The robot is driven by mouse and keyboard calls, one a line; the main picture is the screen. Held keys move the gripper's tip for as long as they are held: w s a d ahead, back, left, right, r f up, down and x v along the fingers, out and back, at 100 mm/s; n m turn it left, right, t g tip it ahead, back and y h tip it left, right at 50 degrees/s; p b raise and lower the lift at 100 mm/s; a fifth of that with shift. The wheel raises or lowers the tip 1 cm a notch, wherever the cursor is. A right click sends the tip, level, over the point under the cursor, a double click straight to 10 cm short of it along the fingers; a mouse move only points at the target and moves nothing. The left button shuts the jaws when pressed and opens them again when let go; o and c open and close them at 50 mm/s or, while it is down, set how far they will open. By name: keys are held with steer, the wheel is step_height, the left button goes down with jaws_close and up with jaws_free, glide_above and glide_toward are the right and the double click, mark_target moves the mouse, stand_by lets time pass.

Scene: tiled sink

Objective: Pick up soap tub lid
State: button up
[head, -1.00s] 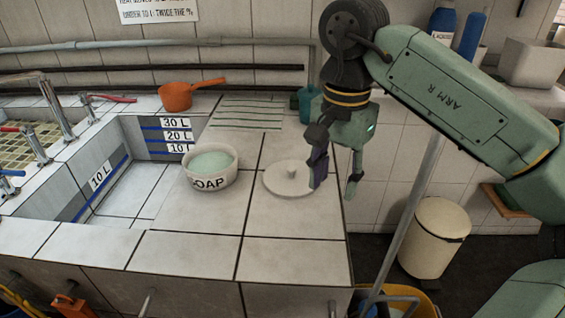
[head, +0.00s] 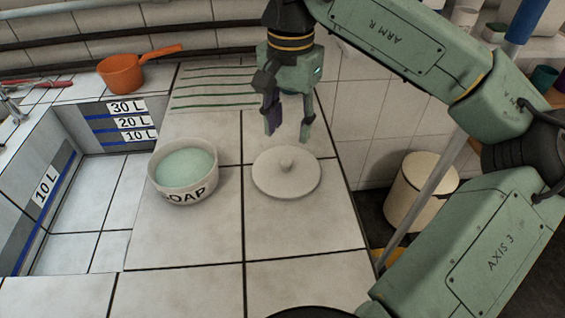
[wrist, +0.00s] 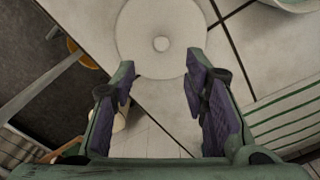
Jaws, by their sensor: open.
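The soap tub lid (head: 300,178) is a round, off-white disc with a small knob in the middle. It lies flat on the tiled counter, right of the white soap tub (head: 187,185), which stands uncovered with pale green contents. My gripper (head: 288,137) is open and empty, pointing down above the counter just behind the lid in the head view. In the wrist view the lid (wrist: 161,55) shows whole or nearly so, with its knob ahead of the gap between my two fingers (wrist: 165,90). The fingers do not appear to hold anything.
An orange pot (head: 122,72) stands at the back left. The sunken sink with litre marks lies left of the tub. Green lines mark the counter (head: 215,88) behind. The counter's right edge drops to a floor with a cream bin (head: 420,195). Tiles in front are clear.

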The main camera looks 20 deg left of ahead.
mark_target(287, 160)
step_height(287, 160, down, 9)
steer(key=shift+s+r+p, duration=0.1)
steer(key=shift+p, duration=0.9)
steer(key=shift+a, duration=0.1)
steer(key=shift+c, duration=0.3)
jaws_close()
